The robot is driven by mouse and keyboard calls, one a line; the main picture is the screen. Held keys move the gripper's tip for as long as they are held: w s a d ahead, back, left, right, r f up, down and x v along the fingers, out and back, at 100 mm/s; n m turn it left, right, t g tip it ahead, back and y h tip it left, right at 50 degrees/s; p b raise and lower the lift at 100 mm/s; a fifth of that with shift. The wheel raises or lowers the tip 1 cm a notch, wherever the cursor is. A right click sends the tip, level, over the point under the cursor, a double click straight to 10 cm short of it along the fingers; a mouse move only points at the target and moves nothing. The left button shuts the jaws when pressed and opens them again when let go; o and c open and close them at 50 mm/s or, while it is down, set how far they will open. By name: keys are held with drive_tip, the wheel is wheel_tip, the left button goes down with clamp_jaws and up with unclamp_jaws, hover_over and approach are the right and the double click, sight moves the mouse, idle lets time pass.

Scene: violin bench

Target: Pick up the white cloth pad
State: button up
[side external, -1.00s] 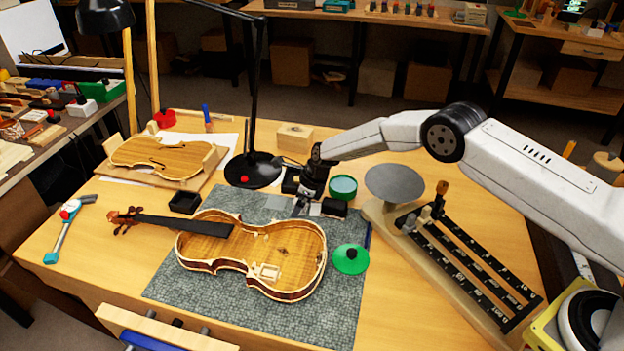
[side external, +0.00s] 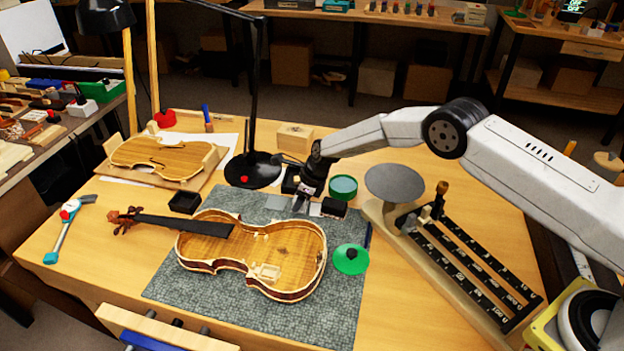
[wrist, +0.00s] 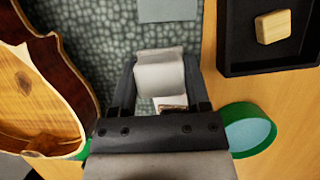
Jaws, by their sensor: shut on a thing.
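The white cloth pad (wrist: 160,72) shows between my two fingers in the wrist view. My gripper (wrist: 160,88) is shut on it, with one dark finger on each side. A smaller pale patch shows closer to the palm; I cannot tell if it is part of the pad. In the side view my gripper (side external: 301,203) points down low at the back edge of the grey-green mat (side external: 210,310). The pad is hard to make out there, and I cannot tell if it touches the mat.
A violin body (side external: 255,255) lies on the mat. A black tray (wrist: 235,67) with a wooden block, a green-rimmed dish (side external: 343,187) and a black box (side external: 334,208) stand close by. A green cone-shaped object (side external: 351,259) is nearer the front. A lamp base (side external: 252,170) stands behind left.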

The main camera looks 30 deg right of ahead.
wheel_tip(320, 180, up, 3)
drive_tip(key=shift+s+f, duration=0.15)
drive_tip(key=shift+s+d+r, duration=0.1)
drive_tip(key=shift+s+r, duration=0.1)
drive_tip(key=shift+r, duration=0.05)
drive_tip(key=s+d+r, duration=0.2)
drive_tip(key=s+r, duration=0.7)
drive_tip(key=s, duration=0.4)
drive_tip(key=shift+d, duration=0.2)
drive_tip(key=o, duration=0.7)
drive_tip(key=c, duration=0.6)
drive_tip(key=shift+o, duration=0.2)
drive_tip(key=w+d+f, duration=0.4)
drive_tip(key=w+d, duration=0.8)
drive_tip(key=w, duration=0.2)
drive_tip(key=shift+f, duration=0.15)
